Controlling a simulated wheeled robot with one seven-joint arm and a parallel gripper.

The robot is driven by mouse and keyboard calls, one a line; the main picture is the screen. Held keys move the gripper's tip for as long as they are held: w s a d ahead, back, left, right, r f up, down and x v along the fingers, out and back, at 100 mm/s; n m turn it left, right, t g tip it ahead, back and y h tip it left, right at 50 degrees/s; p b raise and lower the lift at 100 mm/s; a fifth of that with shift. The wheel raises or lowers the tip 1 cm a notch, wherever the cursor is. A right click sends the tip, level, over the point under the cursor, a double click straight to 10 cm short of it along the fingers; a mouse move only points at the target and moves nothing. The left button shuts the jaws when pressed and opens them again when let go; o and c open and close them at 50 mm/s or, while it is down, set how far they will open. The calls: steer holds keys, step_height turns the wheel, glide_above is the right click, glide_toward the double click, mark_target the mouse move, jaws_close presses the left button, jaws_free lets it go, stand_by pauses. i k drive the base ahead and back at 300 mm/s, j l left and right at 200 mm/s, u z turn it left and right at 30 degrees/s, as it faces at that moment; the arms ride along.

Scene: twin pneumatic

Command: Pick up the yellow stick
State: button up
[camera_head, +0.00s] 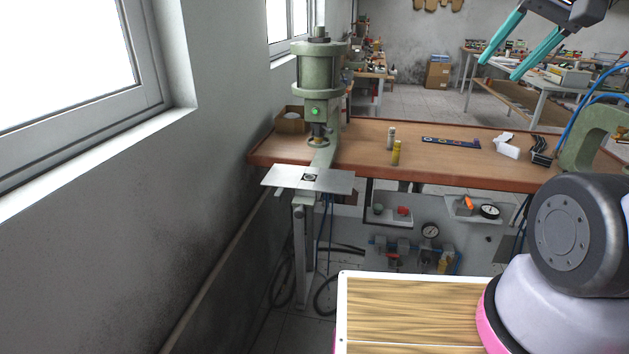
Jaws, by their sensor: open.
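A short yellow stick (396,153) stands upright on the brown workbench (365,142), near its front edge. A pale grey-white stick (391,138) stands just behind it and a little to the left. My gripper (501,50) is at the top right of the view, with two teal fingers spread apart. It is open and empty, up and to the right of the yellow stick in the picture. Its upper part is cut off by the frame edge.
A green press (318,85) with a metal plate (338,182) stands left of the sticks. Gauges and valves hang below the bench. The bench around the sticks is clear.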

mark_target(397, 143)
steer(key=i+l+u, duration=0.55)
steer(key=l+u, duration=0.15)
steer(key=l, duration=0.15)
steer(key=i+l+u, duration=0.25)
steer(key=k+l, duration=0.1)
